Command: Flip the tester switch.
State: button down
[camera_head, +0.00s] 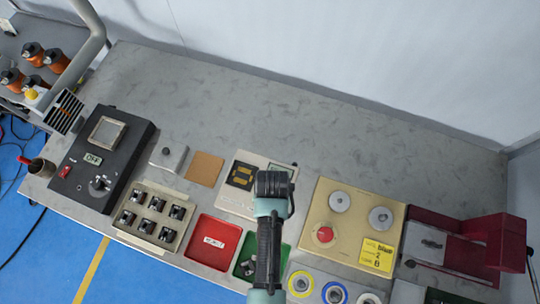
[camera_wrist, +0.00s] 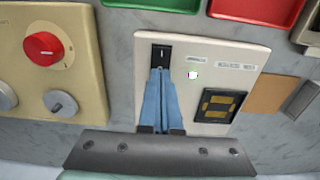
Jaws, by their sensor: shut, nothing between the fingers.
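The tester is a pale panel (camera_wrist: 188,58) with a black switch (camera_wrist: 160,50), a small lit green-white lamp (camera_wrist: 193,75) and a dark socket with a yellowish part (camera_wrist: 218,105). My gripper (camera_wrist: 161,72) is shut and empty, its blue fingers pointing at the switch. The fingertips overlap the lower end of the switch in the wrist view; whether they touch it I cannot tell. In the head view my gripper (camera_head: 273,183) hangs over the right part of the tester (camera_head: 232,204) and hides the switch.
A beige panel with a red knob (camera_head: 324,235) stands right of the tester. A red tray (camera_head: 212,242) and a green tray (camera_head: 247,258) lie in front. A brown pad (camera_head: 205,169) is on the left. The back of the bench (camera_head: 260,110) is clear.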

jog(key=shift+f+b, duration=0.45)
jog(key=shift+f, duration=0.25)
jog(key=shift+r, duration=0.1)
notch_tip(320, 180, up, 7)
jog(key=p, duration=0.7)
jog(key=shift+p, duration=0.3)
dwell(0.5)
